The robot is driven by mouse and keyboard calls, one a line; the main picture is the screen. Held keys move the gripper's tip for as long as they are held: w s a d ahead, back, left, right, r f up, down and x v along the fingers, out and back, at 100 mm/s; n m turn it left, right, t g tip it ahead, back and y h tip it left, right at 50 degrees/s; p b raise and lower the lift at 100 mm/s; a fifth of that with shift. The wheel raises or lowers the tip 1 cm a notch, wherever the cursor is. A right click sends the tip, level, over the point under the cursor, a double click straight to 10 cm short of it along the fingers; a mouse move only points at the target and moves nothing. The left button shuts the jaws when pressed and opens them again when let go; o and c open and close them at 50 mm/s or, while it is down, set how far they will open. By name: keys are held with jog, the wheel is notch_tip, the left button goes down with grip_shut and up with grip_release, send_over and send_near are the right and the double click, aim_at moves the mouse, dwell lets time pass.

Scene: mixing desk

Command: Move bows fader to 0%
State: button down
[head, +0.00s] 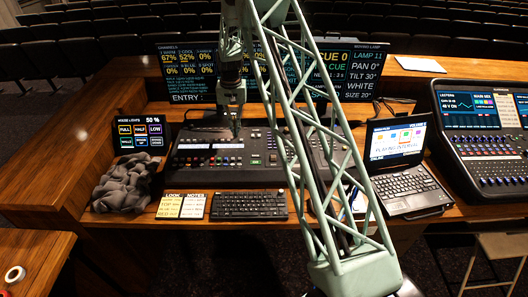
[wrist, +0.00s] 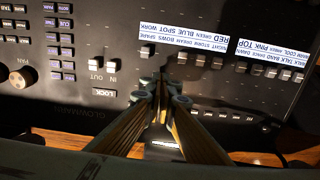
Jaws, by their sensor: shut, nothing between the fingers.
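My gripper (wrist: 160,88) is shut, its fingertips together over the fader part of the black lighting desk (head: 183,175). In the head view my gripper (head: 236,128) points down at the desk's upper middle. The bows fader's cap is not clear between these; my fingertips hide that part. I cannot tell whether they touch it.
More faders and a second label strip (wrist: 272,52) lie to the right in the wrist view. IN and OUT keys (wrist: 103,65) are at the left. A channel monitor (head: 186,72) stands behind the desk. A keyboard (head: 249,204), a laptop (head: 405,185) and a grey cloth (head: 126,185) surround it.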

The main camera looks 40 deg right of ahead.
aim_at(235, 142)
jog(key=shift+s+a+f+b, duration=0.1)
jog(key=shift+s+a+b, duration=0.1)
jog(key=shift+s+a, duration=0.4)
jog(key=shift+s+a+f+b, duration=0.1)
jog(key=shift+s+a+b, duration=0.15)
jog(key=shift+s, duration=0.5)
jog(key=shift+s+a+b, duration=0.2)
jog(key=shift+s+a, duration=0.25)
jog(key=shift+s, duration=0.25)
dwell(2.3)
jog(key=shift+r, duration=0.1)
jog(key=shift+w+r+p, duration=0.15)
jog(key=shift+r+p, duration=0.75)
jog(key=shift+r, duration=1.65)
jog(key=shift+r+p, duration=0.9)
jog(key=shift+r, duration=1.6)
